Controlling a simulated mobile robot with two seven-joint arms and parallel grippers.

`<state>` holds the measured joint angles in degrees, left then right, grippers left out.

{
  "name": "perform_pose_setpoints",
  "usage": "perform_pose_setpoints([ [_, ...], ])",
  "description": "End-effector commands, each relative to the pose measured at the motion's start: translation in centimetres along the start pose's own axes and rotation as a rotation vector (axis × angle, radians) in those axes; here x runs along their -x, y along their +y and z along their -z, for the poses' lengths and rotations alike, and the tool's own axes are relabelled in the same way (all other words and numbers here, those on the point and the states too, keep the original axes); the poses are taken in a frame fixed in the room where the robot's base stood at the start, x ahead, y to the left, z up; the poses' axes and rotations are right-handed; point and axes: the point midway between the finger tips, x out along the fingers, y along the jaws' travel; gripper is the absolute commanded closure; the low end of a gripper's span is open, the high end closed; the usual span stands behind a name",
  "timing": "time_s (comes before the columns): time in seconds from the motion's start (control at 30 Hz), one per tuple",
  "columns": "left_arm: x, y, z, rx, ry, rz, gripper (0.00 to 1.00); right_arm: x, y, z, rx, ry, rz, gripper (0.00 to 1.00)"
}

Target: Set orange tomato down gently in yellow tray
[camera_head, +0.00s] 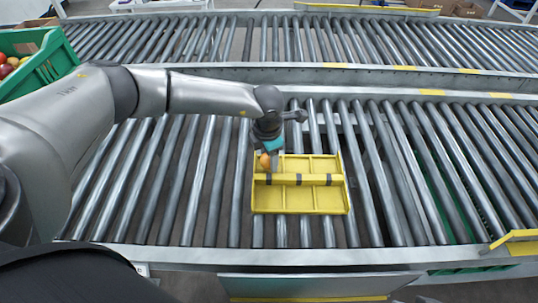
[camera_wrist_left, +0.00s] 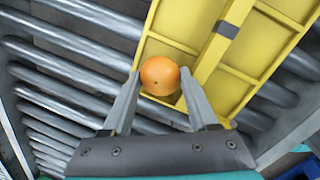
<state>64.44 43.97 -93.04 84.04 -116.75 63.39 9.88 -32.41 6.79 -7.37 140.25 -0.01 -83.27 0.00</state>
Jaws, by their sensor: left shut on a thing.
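The orange tomato (camera_wrist_left: 160,76) is a round orange fruit between the fingertips of my left gripper (camera_wrist_left: 156,92), which is shut on it. In the head view the tomato (camera_head: 265,160) shows at the upper left part of the yellow tray (camera_head: 318,208). The tray lies on the roller conveyor and has divided compartments and a raised middle bar with dark bands. It also shows in the left wrist view (camera_wrist_left: 240,92), behind the tomato. I cannot tell whether the tomato touches the tray floor. The tray's compartments look empty. My right gripper is not in view.
A near roller conveyor (camera_head: 205,180) carries the tray, with bare rollers on both sides. A second conveyor (camera_head: 340,40) runs behind it. A green crate (camera_head: 48,70) with red tomatoes stands at the upper left, beside my left arm.

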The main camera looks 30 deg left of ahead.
Motion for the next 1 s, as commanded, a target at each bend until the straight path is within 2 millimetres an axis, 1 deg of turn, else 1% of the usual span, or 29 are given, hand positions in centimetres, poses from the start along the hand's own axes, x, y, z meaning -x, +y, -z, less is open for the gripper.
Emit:
perform_pose_setpoints([
  [0.9,0.04,0.02,-0.03,0.000,0.000,0.000,0.67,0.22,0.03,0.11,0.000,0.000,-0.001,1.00],
  [0.93,0.04,0.02,-0.03,0.000,0.000,0.000,0.39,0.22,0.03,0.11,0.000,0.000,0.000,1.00],
  [1.0,0.04,0.01,-0.03,0.000,0.000,0.000,0.31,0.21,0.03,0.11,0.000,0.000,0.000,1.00],
])
